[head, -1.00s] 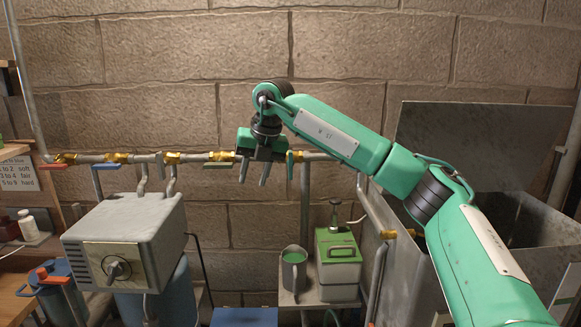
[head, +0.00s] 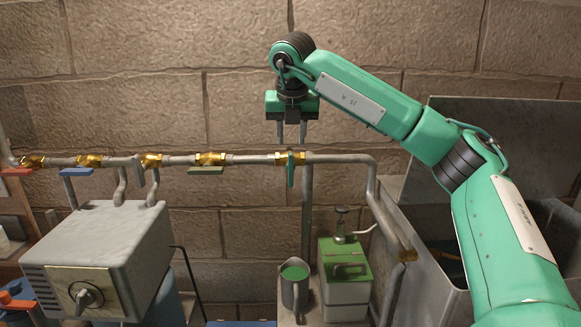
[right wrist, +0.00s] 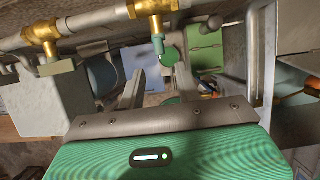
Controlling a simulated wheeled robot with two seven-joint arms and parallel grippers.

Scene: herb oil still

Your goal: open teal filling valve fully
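The teal valve handle (head: 291,170) is on the wall pipe at a brass fitting (head: 284,157). The handle is a narrow lever that looks upright, crossing the pipe and pointing mostly down. My right gripper (head: 291,140) is above it, fingers pointing down, with a gap between them and nothing held. The fingertips look just above the pipe in the head view; how far in front of it they are is hard to tell. In the right wrist view the open fingers (right wrist: 158,88) show, with the teal handle (right wrist: 158,45) ahead of them. My left gripper is not in view.
Along the same pipe are an olive-green handle (head: 205,171), a blue handle (head: 76,171) and a red handle (head: 16,172). Below stand a grey box with a knob (head: 100,255), a jug of green liquid (head: 294,285) and a green-topped canister (head: 345,275). A metal tank is at right.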

